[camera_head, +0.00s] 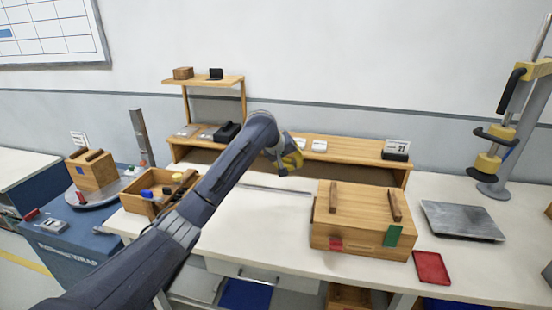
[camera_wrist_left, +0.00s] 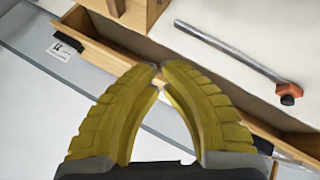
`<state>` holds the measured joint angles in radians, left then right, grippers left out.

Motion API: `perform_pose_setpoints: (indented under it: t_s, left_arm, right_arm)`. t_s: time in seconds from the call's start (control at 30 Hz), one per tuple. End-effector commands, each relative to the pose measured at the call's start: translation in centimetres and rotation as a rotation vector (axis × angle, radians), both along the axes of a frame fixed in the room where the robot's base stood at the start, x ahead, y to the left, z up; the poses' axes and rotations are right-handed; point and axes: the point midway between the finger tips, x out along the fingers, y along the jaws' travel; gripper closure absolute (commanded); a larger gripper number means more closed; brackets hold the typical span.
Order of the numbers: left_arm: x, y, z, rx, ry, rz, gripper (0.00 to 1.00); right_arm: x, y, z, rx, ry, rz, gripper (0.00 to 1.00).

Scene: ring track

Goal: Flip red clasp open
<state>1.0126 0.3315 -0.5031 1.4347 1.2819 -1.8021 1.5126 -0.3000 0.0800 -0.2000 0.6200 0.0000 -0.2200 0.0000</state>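The wooden box (camera_head: 365,212) sits on the white table at the centre right, with two dark wooden bars on its lid. The red clasp (camera_head: 336,245) is on the lower left of its front face, too small to tell its exact position. A green clasp (camera_head: 392,236) is at the right of the same face. My left gripper (camera_head: 293,162), with yellow fingers, is above the back of the table, left of and behind the box, apart from it. In the left wrist view its fingertips (camera_wrist_left: 159,67) meet with nothing seen between them; the clasp is out of that view. My right gripper is not in view.
A red tray (camera_head: 431,267) lies right of the box's front, and a grey plate (camera_head: 463,220) farther right. A wooden shelf (camera_head: 345,147) runs behind. An open wooden bin (camera_head: 138,204) stands left. A metal tool with an orange end (camera_wrist_left: 288,90) shows in the wrist view.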

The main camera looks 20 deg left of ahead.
Motion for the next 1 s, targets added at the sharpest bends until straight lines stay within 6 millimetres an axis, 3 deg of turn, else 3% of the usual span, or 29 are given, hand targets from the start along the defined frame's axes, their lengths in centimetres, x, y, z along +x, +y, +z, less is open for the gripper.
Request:
perform_pose_setpoints:
  t_s: [0.2,0.5,1.0]
  left_arm:
    - [1.2,3.3,-0.2,-0.02,-0.046,0.044,1.0]
    - [2.1,6.2,-0.2,-0.031,-0.09,0.081,1.0]
    - [2.3,7.1,-0.2,-0.033,-0.105,0.093,1.0]
  right_arm:
    - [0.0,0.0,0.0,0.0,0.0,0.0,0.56]
    - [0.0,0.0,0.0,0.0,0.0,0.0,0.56]
    - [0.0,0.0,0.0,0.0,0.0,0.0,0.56]
